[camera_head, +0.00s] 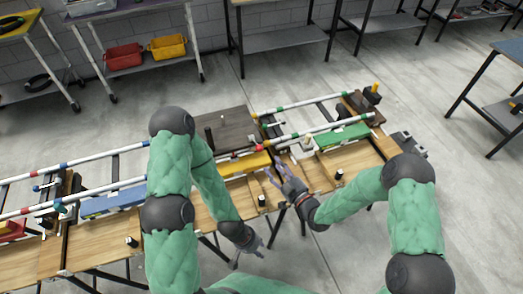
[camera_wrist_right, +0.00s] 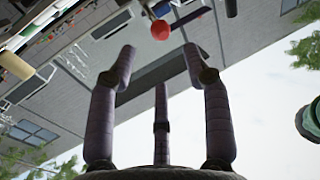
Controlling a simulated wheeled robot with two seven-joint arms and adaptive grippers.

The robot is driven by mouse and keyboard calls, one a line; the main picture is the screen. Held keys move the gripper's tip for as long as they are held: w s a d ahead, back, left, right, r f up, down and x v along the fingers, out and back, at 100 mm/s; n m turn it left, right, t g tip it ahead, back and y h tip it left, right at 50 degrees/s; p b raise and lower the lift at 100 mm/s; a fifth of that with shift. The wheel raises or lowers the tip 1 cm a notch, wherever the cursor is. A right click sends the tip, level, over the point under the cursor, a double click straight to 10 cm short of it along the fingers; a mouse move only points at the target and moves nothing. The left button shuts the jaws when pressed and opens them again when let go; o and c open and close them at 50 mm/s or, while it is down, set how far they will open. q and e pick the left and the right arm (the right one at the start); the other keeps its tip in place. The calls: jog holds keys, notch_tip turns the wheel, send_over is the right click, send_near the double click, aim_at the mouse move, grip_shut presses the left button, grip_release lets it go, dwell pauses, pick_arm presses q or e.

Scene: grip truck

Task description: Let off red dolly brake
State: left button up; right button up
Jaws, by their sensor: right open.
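A red block-like part, probably the red dolly (camera_head: 12,229), sits at the far left of the long wooden bench and is cut off by the picture edge. I cannot make out its brake. My left gripper (camera_head: 250,256) hangs low in front of the bench, to the right of the red part, with fingers spread and empty. My right gripper (camera_head: 277,178) is at the bench's front, by the yellow dolly (camera_head: 247,165). In the right wrist view its fingers (camera_wrist_right: 160,68) are spread with nothing between them. A red ball end (camera_wrist_right: 160,29) shows beyond them.
A blue dolly (camera_head: 112,202) and a green dolly (camera_head: 343,136) stand on the bench (camera_head: 215,205). White rails with coloured joints run along it. Short black posts (camera_head: 132,241) stand near the front edge. A shelf cart with red (camera_head: 124,56) and yellow bins is behind.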

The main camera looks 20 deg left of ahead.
aim_at(261, 150)
jog(key=b+x, duration=0.1)
jog(key=x, duration=0.8)
jog(key=shift+w+a, duration=0.2)
jog(key=shift+w, duration=0.05)
jog(key=shift+f, duration=0.1)
grip_shut()
